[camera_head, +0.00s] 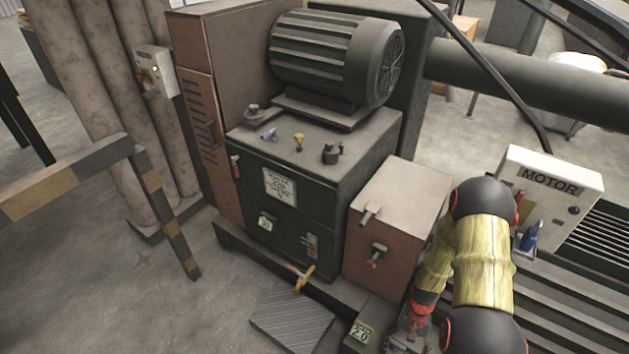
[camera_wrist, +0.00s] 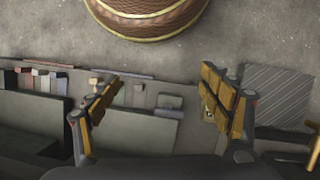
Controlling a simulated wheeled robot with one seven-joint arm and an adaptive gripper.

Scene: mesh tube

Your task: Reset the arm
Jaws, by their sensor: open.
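My arm (camera_head: 484,262), with a yellow sleeve and black joints, is bent at the lower right of the head view. Its far end is mostly hidden or cut off there. In the wrist view my gripper (camera_wrist: 160,103) is open, with its two gold-padded fingers wide apart. Nothing is held between them. Below and between the fingers are grey-green box-like surfaces (camera_wrist: 135,132) and the floor.
A brown round object with gold bands (camera_wrist: 147,14) stands on the floor ahead of the fingers. A dark machine with a motor (camera_head: 335,60), a brown box (camera_head: 395,225) and a white MOTOR box (camera_head: 548,185) crowd the arm. A striped barrier (camera_head: 75,185) stands left, with open floor.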

